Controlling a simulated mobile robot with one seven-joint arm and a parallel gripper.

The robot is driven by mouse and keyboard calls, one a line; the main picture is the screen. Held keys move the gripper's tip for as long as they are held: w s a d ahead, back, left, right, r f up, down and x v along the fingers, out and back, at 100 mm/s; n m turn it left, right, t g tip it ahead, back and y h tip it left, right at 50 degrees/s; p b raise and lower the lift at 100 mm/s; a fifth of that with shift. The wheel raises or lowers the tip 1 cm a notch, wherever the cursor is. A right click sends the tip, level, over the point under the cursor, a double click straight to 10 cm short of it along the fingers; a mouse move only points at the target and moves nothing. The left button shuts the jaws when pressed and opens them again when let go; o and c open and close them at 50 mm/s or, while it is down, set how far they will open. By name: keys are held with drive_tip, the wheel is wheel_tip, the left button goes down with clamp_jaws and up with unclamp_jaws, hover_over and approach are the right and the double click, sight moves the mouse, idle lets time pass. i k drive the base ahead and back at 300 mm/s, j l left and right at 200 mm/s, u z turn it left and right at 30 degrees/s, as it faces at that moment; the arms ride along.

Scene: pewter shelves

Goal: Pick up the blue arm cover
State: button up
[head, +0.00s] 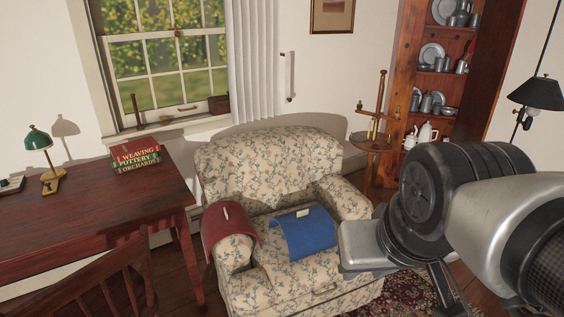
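The blue arm cover (308,237) lies on the seat of the floral armchair (262,160), beside the chair's right armrest. It is a slightly curved cloth piece with a small pale tag near its top edge. My gripper (372,248) is at the end of my arm on the right, in front of the right armrest. In the picture it is just right of the blue cover and appears apart from it. Its fingers cannot be made out clearly, so its opening does not show.
A dark red cover (228,226) drapes over the left armrest. A wooden desk (90,205) with books (136,155) and a green lamp (38,140) stands left, with a wooden chair (105,275) before it. A small stand (372,140) and pewter shelves (440,60) are behind right.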

sight(310, 230)
drive_tip(key=i+l+u, duration=0.45)
drive_tip(key=i, duration=0.15)
drive_tip(key=i+l+u, duration=0.5)
drive_tip(key=l, duration=0.2)
drive_tip(key=i+j, duration=0.05)
